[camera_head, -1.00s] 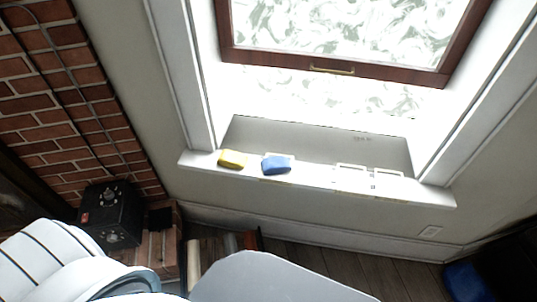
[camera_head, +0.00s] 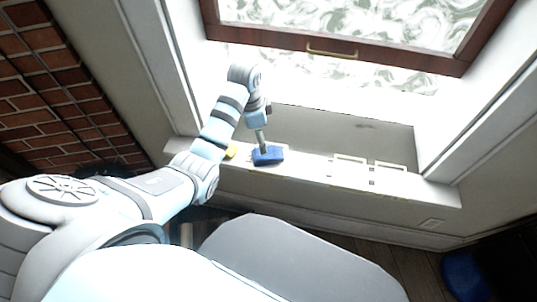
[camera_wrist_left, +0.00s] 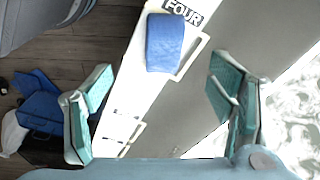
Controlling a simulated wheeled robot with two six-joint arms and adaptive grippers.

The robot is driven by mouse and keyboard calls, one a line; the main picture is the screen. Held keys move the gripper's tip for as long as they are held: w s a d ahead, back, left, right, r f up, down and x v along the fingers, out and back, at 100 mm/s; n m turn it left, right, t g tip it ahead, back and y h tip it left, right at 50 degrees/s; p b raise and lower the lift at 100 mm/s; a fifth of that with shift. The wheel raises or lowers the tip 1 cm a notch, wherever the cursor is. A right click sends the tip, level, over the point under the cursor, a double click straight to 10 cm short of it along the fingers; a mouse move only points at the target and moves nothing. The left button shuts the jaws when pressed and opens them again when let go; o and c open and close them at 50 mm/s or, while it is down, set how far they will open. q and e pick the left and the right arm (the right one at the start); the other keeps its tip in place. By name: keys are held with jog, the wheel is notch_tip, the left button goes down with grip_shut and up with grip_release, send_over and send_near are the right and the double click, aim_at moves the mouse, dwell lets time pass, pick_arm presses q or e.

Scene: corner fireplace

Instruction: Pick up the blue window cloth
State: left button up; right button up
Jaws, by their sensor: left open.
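The blue window cloth (camera_head: 268,158) lies on the white window sill (camera_head: 320,172), over a white outlined square. In the left wrist view the blue cloth (camera_wrist_left: 165,42) shows whole, ahead of the fingers, with the word "FOUR" beside it. My left gripper (camera_head: 262,142) points down at the cloth from just above. In the wrist view the two fingers of my left gripper (camera_wrist_left: 160,82) are spread wide with nothing between them. Whether a finger touches the cloth I cannot tell. My right gripper is not in view.
A yellow cloth (camera_head: 232,152) lies left of the blue one, partly hidden by my left arm. Two outlined squares to the right (camera_head: 347,168) are empty. The window frame (camera_head: 330,52) rises behind the sill. Blue items (camera_wrist_left: 40,103) lie on the floor.

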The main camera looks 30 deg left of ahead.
pick_arm(q)
jog(key=w+r, duration=0.2)
jog(key=m+b, duration=0.1)
jog(key=b, duration=0.2)
send_over(268, 155)
jog(key=a, duration=0.1)
notch_tip(268, 155, down, 8)
jog(key=shift+w+a, duration=0.1)
jog(key=shift+w, duration=0.05)
jog(key=f, duration=0.1)
jog(key=f+b, duration=0.1)
jog(key=f, duration=0.1)
jog(key=f+b, duration=0.1)
jog(key=f, duration=0.1)
jog(key=shift+w+d+f, duration=0.25)
jog(key=shift+d, duration=0.05)
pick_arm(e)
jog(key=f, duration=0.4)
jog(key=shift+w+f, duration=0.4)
pick_arm(q)
jog(key=c, duration=1.2)
jog(key=shift+r, duration=0.1)
jog(key=shift+c, duration=0.2)
